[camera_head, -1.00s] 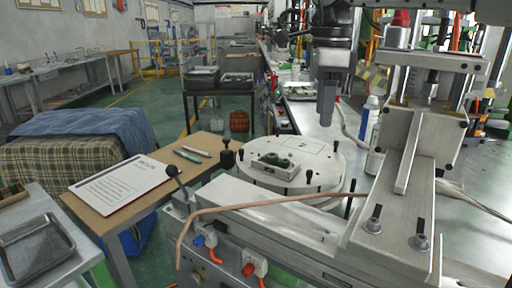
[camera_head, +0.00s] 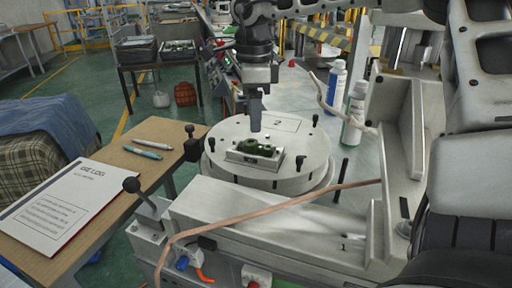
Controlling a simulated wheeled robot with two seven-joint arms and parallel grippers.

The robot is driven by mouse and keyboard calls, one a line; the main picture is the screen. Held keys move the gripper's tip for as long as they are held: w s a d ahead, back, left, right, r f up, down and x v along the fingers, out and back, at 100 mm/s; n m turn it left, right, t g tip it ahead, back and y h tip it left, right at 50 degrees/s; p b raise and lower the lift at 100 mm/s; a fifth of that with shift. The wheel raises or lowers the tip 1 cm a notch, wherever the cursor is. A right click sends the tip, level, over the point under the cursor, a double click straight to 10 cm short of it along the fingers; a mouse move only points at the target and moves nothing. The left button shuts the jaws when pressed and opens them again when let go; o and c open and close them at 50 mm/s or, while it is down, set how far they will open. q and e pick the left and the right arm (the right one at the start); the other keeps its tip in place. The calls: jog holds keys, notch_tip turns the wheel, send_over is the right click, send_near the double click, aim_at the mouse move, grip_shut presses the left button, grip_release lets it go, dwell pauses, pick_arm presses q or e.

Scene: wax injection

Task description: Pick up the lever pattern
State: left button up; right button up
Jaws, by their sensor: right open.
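The lever pattern appears to be the dark green piece (camera_head: 258,147) lying in a small silver block (camera_head: 240,158) on a round pale plate (camera_head: 308,168). My right gripper (camera_head: 256,128) points straight down just above and behind the green piece. Its fingers overlap from this side, with their tips close to the piece; I cannot tell whether they touch it. It is open and holds nothing that I can see. My left gripper is not in view.
Black pegs stand around the plate's rim. A copper-coloured tube (camera_head: 270,211) crosses in front. White bottles (camera_head: 353,113) stand behind right, near a metal bracket (camera_head: 396,140). A wooden table with a paper log (camera_head: 72,205) and pens (camera_head: 146,148) is at left.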

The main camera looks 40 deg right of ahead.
aim_at(252, 142)
jog(key=shift+s+a+f+p, duration=0.1)
jog(key=shift+a+f+p, duration=0.05)
jog(key=shift+f, duration=0.85)
jog(key=shift+s+a+f+p, duration=0.1)
jog(key=shift+a+f+p, duration=0.1)
jog(key=shift+f, duration=0.75)
jog(key=shift+a+f+p, duration=0.15)
jog(key=shift+f, duration=0.85)
jog(key=shift+f, duration=0.1)
jog(key=c, duration=1)
